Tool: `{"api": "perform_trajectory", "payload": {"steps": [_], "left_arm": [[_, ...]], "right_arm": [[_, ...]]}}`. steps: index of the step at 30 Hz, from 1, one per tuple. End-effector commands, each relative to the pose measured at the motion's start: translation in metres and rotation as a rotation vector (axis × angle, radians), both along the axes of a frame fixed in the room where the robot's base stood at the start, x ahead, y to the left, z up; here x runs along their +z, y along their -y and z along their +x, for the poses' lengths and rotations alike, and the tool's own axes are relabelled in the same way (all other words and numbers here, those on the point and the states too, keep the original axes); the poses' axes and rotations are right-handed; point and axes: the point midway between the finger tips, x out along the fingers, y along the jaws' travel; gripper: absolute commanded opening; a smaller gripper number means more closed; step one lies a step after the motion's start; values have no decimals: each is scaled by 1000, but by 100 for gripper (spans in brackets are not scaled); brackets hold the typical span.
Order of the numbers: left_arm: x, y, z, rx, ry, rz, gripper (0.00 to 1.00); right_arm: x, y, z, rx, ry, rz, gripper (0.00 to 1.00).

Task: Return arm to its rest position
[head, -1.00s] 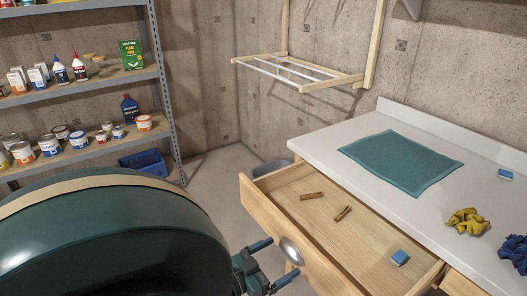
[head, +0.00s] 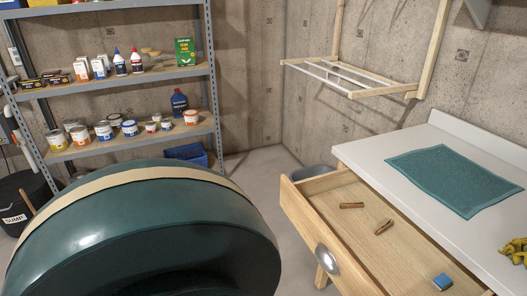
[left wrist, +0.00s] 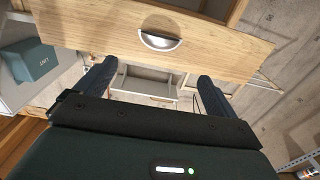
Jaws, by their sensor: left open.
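My left gripper (left wrist: 150,85) shows in the left wrist view with its two dark fingers spread wide apart and nothing between them. Beyond it is the wooden drawer front (left wrist: 95,35) with its silver cup handle (left wrist: 160,41); the gripper is apart from the handle. In the head view the drawer (head: 335,192) is pulled open, with its handle (head: 327,259) on the front. My large dark green arm link covers the lower left, and the left gripper is hidden there. My right gripper is in neither view.
Two small brown pieces (head: 384,227) and a blue sponge-like block (head: 442,282) lie in the drawer. A teal mat (head: 455,180) and a yellow cloth (head: 515,250) lie on the white worktop (head: 400,142). A loaded shelf (head: 125,80) and black sump bucket (head: 25,200) stand left. Floor shows between.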

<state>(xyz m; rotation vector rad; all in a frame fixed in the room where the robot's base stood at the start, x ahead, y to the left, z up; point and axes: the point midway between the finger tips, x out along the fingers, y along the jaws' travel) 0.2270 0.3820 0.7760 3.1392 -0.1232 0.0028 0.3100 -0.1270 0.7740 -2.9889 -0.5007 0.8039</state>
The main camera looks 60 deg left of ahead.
Motion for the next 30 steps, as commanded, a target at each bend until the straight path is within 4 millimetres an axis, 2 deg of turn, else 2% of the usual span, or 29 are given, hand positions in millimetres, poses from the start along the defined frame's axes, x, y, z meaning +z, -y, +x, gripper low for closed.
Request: {"api": "perform_trajectory", "payload": {"steps": [13,17,24,30], "left_arm": [[-1,1,2,2,-4,-1,95],[-6,9,15,20,-54,0,95],[-27,50,61,86,-337,23,95],[-30,93,77,94,-615,56,95]], "right_arm": [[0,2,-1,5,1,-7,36],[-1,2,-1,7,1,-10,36],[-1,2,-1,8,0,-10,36],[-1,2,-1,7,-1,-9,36]]}}
